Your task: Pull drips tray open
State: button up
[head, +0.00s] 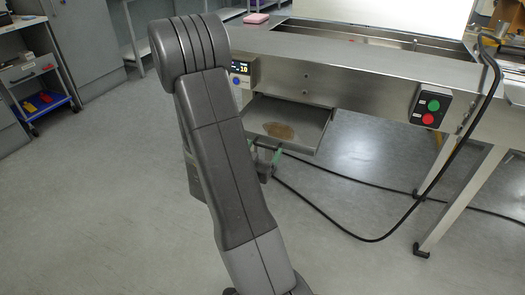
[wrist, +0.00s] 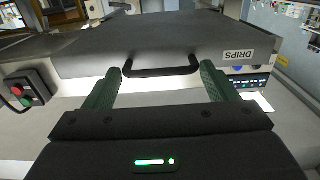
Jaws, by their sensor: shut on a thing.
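The drips tray (head: 306,132) is a grey metal drawer under the flow wrapper's body. It stands partly out, and a brown stain shows on its floor in the head view. In the wrist view its front (wrist: 160,42) carries a "DRIPS" label at the right and a black bar handle (wrist: 160,70) in the middle. My gripper (wrist: 159,70) has its green fingers at the two ends of this handle and is shut on it. In the head view my gripper (head: 266,154) is at the tray's front, and my arm hides part of the tray's left side.
A button box (head: 430,105) with green and red buttons is on the machine's right. A black cable (head: 370,239) hangs down to the floor. A small display panel (head: 241,72) is beside my arm.

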jog(key=o, duration=1.1)
jog(key=shift+d, duration=0.15)
jog(key=shift+s, duration=0.15)
jog(key=p+v, duration=0.1)
jog(key=v, duration=1.2)
jog(key=shift+s, duration=0.3)
jog(key=shift+w, duration=0.1)
jog(key=b+x, duration=0.1)
jog(key=x, duration=1.2)
jog(key=shift+w, duration=0.35)
jog(key=shift+s, duration=0.1)
jog(key=p+v, duration=0.1)
jog(key=v, duration=1.3)
jog(key=x, duration=1.6)
jog(key=shift+w, duration=0.4)
